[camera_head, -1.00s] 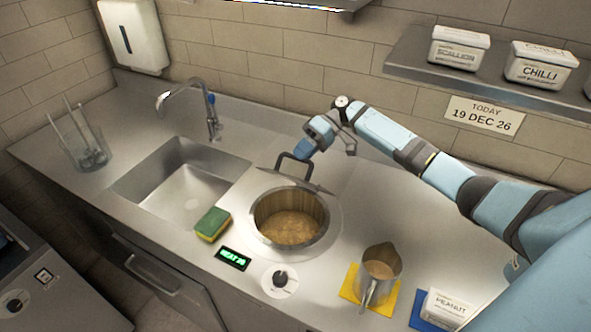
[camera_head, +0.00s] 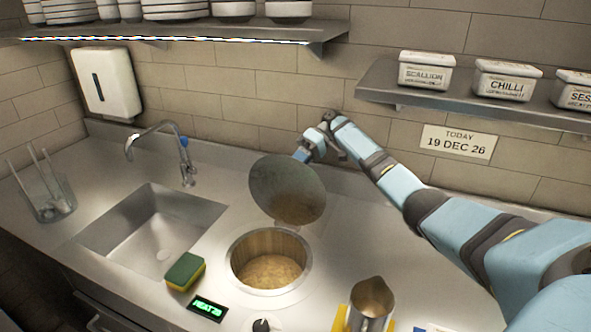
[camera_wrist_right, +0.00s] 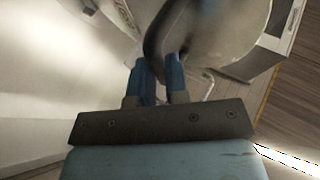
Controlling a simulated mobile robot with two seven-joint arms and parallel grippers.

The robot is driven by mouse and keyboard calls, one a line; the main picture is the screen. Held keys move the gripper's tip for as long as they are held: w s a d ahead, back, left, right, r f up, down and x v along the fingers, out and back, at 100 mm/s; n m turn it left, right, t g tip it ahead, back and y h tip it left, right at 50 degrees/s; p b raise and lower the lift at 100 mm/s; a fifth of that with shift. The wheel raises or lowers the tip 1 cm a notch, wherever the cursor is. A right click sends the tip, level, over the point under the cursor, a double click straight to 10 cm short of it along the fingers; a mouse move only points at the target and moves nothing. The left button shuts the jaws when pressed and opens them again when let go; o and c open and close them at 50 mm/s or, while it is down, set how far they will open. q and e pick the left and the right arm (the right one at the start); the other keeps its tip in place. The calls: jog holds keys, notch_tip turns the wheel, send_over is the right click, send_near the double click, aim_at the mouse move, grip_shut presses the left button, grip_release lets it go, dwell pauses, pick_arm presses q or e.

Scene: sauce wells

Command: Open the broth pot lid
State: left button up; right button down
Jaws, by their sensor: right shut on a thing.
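The broth pot (camera_head: 236,272) is a round well sunk in the steel counter. Its mouth is uncovered, and brown broth (camera_head: 268,272) shows inside. The round metal lid (camera_head: 288,188) stands raised at the pot's back edge, its broad face toward the head camera. My right gripper (camera_head: 302,154) is behind the lid's upper edge. In the right wrist view, my gripper's blue fingers (camera_wrist_right: 159,80) are shut on the dark curved lid handle (camera_wrist_right: 155,40), with the lid (camera_wrist_right: 225,25) beyond. The handle is hidden behind the lid in the head view. My left gripper is out of view.
A sink (camera_head: 155,235) with a tap (camera_head: 185,165) lies left of the pot. A green and yellow sponge (camera_head: 185,272) and a lit heat display (camera_head: 208,309) are near the pot's front left. A metal jug (camera_head: 371,302) stands at front right. A shelf (camera_head: 450,97) with labelled tubs hangs above.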

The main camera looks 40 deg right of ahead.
jog(key=shift+f, duration=0.9)
jog(key=c, duration=1.1)
grip_release()
jog(key=shift+w+d, duration=0.1)
jog(key=shift+w, duration=0.05)
notch_tip(320, 180, up, 20)
jog(key=shift+w+r, duration=0.1)
jog(key=shift+w, duration=0.05)
jog(key=shift+d, duration=0.1)
